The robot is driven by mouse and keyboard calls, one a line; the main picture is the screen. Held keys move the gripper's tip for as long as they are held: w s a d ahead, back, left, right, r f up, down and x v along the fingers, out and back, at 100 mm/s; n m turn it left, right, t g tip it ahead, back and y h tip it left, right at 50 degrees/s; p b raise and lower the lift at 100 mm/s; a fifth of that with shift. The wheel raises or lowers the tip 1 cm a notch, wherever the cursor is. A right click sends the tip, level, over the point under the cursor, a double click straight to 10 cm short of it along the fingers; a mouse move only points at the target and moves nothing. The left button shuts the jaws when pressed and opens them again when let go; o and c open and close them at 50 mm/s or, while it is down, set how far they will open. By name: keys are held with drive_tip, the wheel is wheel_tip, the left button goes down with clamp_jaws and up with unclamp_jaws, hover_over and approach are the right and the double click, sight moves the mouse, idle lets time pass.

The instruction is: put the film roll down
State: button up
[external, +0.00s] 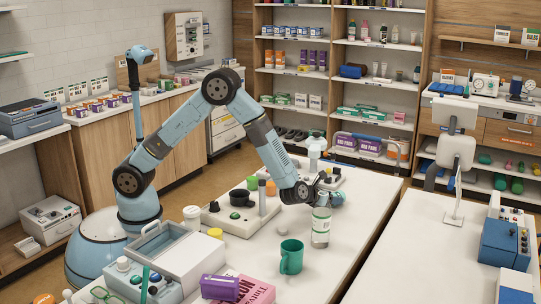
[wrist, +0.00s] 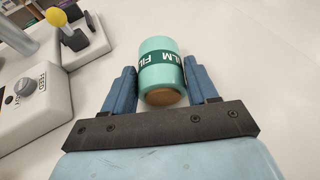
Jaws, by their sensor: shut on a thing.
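The film roll (wrist: 163,66) is a mint-green cylinder with a dark green band lettered FILM and a brown end. My gripper (wrist: 162,80) has one blue finger on each side of it and is shut on it.
A green mug (external: 291,257) stands close by, left and nearer the camera. A white device with a black knob (external: 238,216) is to the left. A purple box (external: 219,287) and pink box (external: 256,290) lie at the front. The tabletop right of the roll is clear.

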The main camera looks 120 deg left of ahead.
drive_tip(key=o, duration=1.1)
drive_tip(key=v, duration=0.3)
wheel_tip(320, 180, up, 7)
drive_tip(key=shift+r, duration=0.1)
